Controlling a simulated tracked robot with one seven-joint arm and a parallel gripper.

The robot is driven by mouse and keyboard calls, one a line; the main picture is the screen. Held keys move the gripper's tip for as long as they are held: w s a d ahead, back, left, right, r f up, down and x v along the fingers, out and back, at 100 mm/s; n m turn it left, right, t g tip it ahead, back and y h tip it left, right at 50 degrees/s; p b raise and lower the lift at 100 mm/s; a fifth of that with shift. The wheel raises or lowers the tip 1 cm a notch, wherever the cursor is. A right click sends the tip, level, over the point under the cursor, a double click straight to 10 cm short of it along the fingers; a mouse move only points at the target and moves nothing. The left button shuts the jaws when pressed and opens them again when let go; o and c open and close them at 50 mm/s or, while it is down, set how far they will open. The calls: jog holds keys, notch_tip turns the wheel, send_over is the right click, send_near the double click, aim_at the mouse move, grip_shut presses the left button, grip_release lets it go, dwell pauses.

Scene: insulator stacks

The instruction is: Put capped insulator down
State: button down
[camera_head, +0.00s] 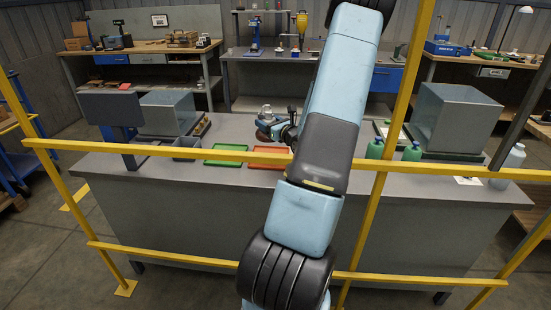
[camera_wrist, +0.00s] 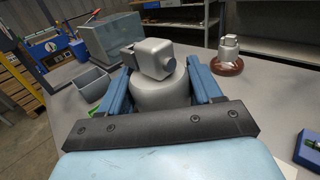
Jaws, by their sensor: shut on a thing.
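The capped insulator (camera_wrist: 158,88) fills the middle of the wrist view, a grey rounded body with a blocky metal fitting on top. My gripper (camera_wrist: 160,85) has its blue fingers on either side of it and is shut on it. Its lower end is hidden by my gripper, so I cannot tell whether it touches the table. A second piece (camera_wrist: 228,56), with a grey metal top and brown disc base, stands upright on the grey table to the right, apart from my gripper. In the head view, my arm partly hides the gripper area.
A green tray (camera_head: 226,154) and a red tray (camera_head: 262,165) lie on the grey table (camera_head: 330,211). A grey bin (camera_head: 186,144) stands left of them. Green bottles (camera_head: 375,149) and a large grey box (camera_head: 452,117) are at right. A yellow railing (camera_head: 160,151) runs in front.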

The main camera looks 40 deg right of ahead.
dwell(0.4)
jog(key=shift+f, duration=4.95)
jog(key=shift+c, duration=0.9)
grip_release()
jog(key=shift+f, duration=0.1)
jog(key=shift+s+a, duration=0.15)
jog(key=shift+s, duration=1.75)
jog(key=shift+s+a, duration=0.15)
jog(key=shift+s, duration=1.75)
